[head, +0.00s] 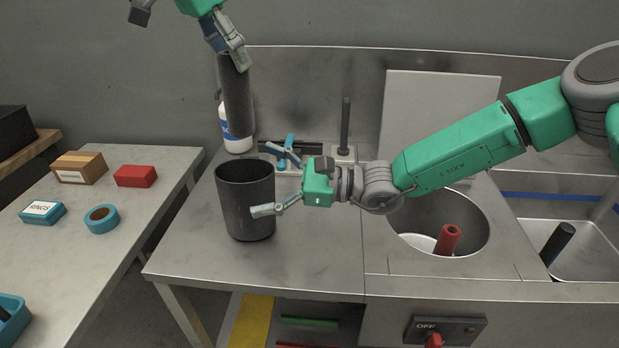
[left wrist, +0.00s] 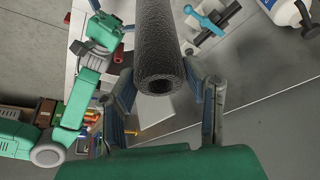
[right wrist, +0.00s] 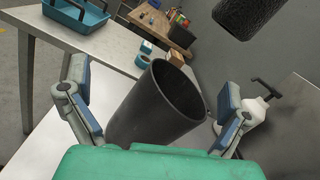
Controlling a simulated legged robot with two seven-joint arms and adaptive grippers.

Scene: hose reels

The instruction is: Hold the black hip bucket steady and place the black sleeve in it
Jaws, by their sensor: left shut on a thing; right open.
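The black bucket (head: 240,205) stands upright on the steel counter, its mouth open upward. My right gripper (head: 278,204) is at its right side with one finger in front of the wall. In the right wrist view the bucket (right wrist: 150,110) sits between the open fingers (right wrist: 152,95), with gaps seen on both sides. My left gripper (head: 232,48) is shut on the upper end of the black sleeve (head: 237,98), a rough dark tube hanging nearly upright above and behind the bucket. The left wrist view shows the sleeve (left wrist: 158,50) between the fingers.
A white bottle (head: 236,130) stands behind the sleeve. A blue clamp-like tool (head: 287,152) and an upright rod (head: 346,125) are behind the bucket. A round basin (head: 470,215) holding a red cylinder (head: 447,240) lies right. The counter front-left of the bucket is clear.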

